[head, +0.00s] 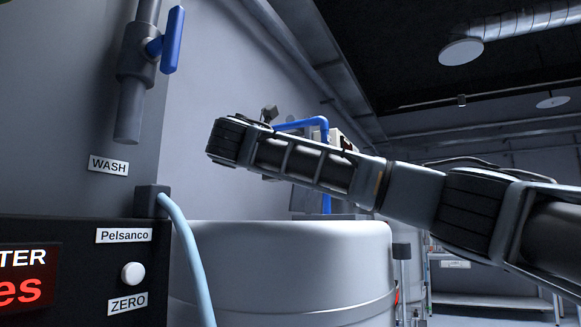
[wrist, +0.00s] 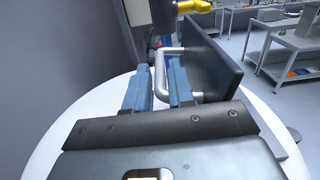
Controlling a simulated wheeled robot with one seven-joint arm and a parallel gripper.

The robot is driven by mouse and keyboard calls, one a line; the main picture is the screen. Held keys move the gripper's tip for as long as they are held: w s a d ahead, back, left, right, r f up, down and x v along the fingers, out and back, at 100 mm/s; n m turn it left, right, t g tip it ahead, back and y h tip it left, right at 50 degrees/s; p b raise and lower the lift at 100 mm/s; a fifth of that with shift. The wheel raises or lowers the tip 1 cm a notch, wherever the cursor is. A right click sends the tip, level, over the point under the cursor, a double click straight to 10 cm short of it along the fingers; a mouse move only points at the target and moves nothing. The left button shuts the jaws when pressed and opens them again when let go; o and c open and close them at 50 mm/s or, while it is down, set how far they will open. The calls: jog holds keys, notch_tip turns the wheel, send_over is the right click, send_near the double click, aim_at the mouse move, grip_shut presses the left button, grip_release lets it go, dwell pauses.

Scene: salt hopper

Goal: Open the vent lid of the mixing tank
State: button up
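The white mixing tank (head: 285,265) stands in the middle of the head view, and its pale rounded top (wrist: 62,130) fills the lower part of the wrist view. A dark grey flat plate, the vent lid (wrist: 216,62), stands steeply raised above the tank top in the wrist view. A bright metal bar handle (wrist: 161,72) sticks out from its left face. My gripper (wrist: 160,82) has two blue fingers on either side of the handle bar, with a gap between them. Whether a finger touches the bar is unclear. In the head view my arm hides the lid and fingers.
A wash pipe with a blue valve lever (head: 173,40) hangs at the upper left. A pale blue hose (head: 188,255) runs down beside the tank, next to the control panel (head: 88,275). A blue pipe (head: 325,130) rises behind my arm. Work tables (wrist: 290,55) stand farther off.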

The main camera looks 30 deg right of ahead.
jog(key=b+v, duration=0.2)
jog(key=v, duration=0.5)
jog(key=shift+s+a, duration=0.25)
jog(key=shift+a, duration=0.1)
dwell(0.4)
